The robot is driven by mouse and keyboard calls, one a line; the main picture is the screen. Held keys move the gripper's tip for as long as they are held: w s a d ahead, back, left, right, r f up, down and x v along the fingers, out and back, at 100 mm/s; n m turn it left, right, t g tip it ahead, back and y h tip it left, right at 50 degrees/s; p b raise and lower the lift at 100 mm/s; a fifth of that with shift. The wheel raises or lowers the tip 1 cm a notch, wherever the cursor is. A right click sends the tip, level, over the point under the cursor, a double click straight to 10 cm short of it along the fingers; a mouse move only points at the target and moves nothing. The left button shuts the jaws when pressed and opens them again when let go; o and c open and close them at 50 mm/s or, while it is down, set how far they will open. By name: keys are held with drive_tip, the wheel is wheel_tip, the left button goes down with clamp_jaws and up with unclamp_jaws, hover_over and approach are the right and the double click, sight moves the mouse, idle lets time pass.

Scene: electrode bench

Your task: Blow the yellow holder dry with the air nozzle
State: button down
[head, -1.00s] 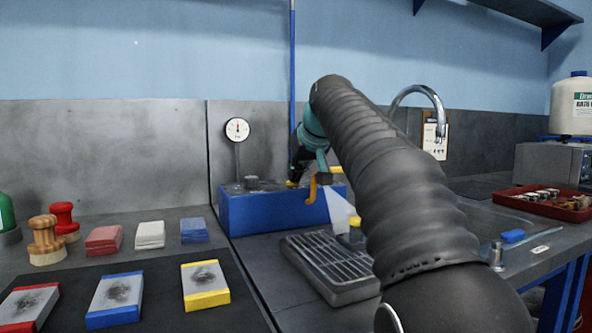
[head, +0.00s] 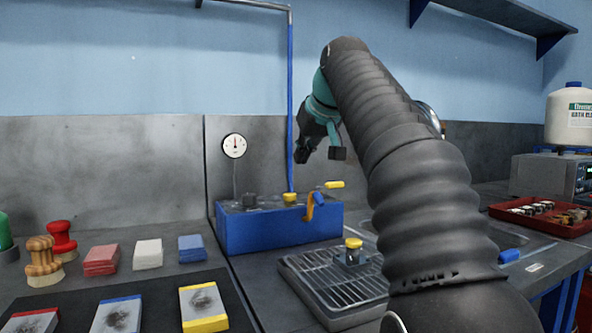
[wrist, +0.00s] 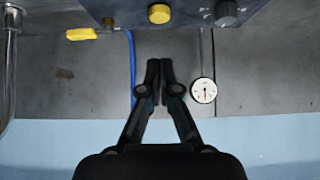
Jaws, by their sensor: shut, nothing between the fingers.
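The yellow holder (head: 353,244), with a yellow top and a grey lower part, stands upright on the metal drain grate in the head view. The orange-yellow air nozzle (head: 311,207) hangs at the front right of the blue box (head: 262,232), behind and left of the holder. No spray shows from it. A yellow lever (head: 333,184) stands at the box's right end; it also shows in the wrist view (wrist: 81,34). My gripper (head: 301,157) is raised above the box, apart from everything. In the wrist view its fingers (wrist: 160,64) are together and empty.
The drain grate (head: 308,287) sits right of the dark mat. The box bears a yellow knob (head: 290,198) and a black knob (head: 249,201). A gauge (head: 234,146) and blue pipe (head: 290,95) stand behind. A red tray (head: 558,225) lies far right.

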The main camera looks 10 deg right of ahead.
drive_tip(key=shift+v, duration=1.55)
